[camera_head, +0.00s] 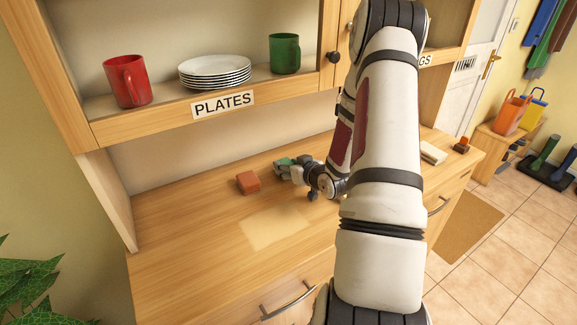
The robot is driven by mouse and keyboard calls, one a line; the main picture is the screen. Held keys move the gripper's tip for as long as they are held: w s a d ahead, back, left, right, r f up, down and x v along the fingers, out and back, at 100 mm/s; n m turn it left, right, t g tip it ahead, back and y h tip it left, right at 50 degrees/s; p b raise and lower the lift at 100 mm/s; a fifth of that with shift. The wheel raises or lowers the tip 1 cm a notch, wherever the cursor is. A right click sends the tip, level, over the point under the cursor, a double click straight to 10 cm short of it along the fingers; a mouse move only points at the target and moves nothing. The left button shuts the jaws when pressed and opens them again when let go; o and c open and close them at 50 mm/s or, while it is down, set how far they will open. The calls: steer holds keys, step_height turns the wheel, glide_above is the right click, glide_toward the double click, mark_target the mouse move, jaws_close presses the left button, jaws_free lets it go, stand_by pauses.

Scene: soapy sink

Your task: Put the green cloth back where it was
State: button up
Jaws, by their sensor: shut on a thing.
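A small green cloth (285,161) shows at the fingertips of my gripper (286,172), at the back middle of the wooden counter. My gripper is shut on the cloth and hides part of it. It is low over the counter top; I cannot tell whether the cloth touches the wood. My arm comes in from the right and covers the counter to the right of the gripper.
An orange-red block (248,183) lies just left of my gripper. A pale patch (275,228) marks the counter (180,250) in front. The shelf above holds a red mug (126,82), stacked white plates (214,73) and a green mug (285,54). The left counter is clear.

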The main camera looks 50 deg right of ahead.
steer(key=o, duration=1)
steer(key=shift+f, duration=0.15)
steer(key=shift+s+r, duration=0.15)
steer(key=shift+r, duration=0.1)
steer(key=v, duration=1.1)
steer(key=shift+s+r+p, duration=0.1)
steer(key=shift+s+p, duration=0.15)
steer(key=shift+p, duration=0.15)
steer(key=w+a+r+n+g, duration=0.2)
steer(key=a+r+g, duration=0.3)
steer(key=a+r, duration=0.9)
steer(key=s+a+r+g+y, duration=0.1)
steer(key=s+a+r, duration=0.1)
steer(key=s+a, duration=0.3)
steer(key=s+a+r+g+y, duration=0.1)
steer(key=s+a+r, duration=0.2)
steer(key=s+a, duration=0.3)
steer(key=s+a+r+n+g+y, duration=0.1)
steer(key=s+a+r, duration=0.2)
steer(key=s+a, duration=0.2)
steer(key=shift+s+a+r, duration=0.2)
steer(key=shift+s+a, duration=0.05)
steer(key=shift+a, duration=0.8)
